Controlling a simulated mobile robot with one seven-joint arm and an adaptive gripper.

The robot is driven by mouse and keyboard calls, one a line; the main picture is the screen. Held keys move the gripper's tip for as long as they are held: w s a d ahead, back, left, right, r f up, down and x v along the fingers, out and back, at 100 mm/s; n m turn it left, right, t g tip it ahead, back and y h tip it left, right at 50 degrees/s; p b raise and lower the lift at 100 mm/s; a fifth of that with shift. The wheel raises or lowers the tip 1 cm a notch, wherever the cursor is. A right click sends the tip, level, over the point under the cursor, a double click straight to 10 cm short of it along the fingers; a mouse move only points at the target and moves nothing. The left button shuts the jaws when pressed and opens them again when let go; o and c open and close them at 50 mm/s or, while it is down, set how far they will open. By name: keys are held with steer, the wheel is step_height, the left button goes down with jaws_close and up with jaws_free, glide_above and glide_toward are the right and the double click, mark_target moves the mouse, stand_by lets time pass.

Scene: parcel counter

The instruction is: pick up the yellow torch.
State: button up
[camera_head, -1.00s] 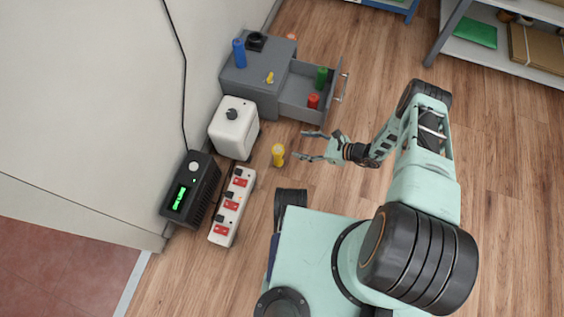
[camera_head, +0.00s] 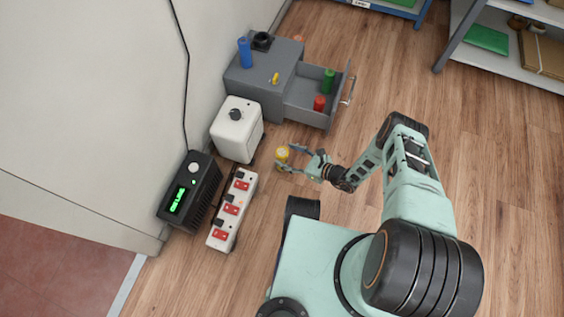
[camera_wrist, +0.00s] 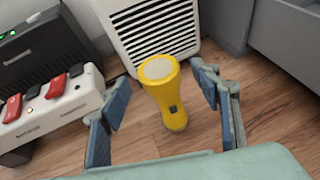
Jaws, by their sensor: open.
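The yellow torch (camera_wrist: 172,104) stands upright on the wooden floor, its pale round end up and a dark switch on its side. In the head view the torch (camera_head: 282,152) is in front of the white box-shaped unit. My gripper (camera_head: 283,158) is open at the torch. In the wrist view my gripper (camera_wrist: 160,95) has one finger on each side of the torch, with a gap visible on both sides. The torch is not gripped.
A white power strip (camera_head: 233,212) with red switches and a black box with a green display (camera_head: 190,190) lie left. The white vented unit (camera_head: 238,132) stands close behind the torch. A grey cabinet (camera_head: 262,85) has an open drawer (camera_head: 300,115). Floor at right is free.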

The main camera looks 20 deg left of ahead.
mark_target(282, 153)
steer(key=shift+b+x, duration=0.45)
steer(key=shift+x, duration=1.1)
steer(key=shift+r, duration=0.1)
jaws_close()
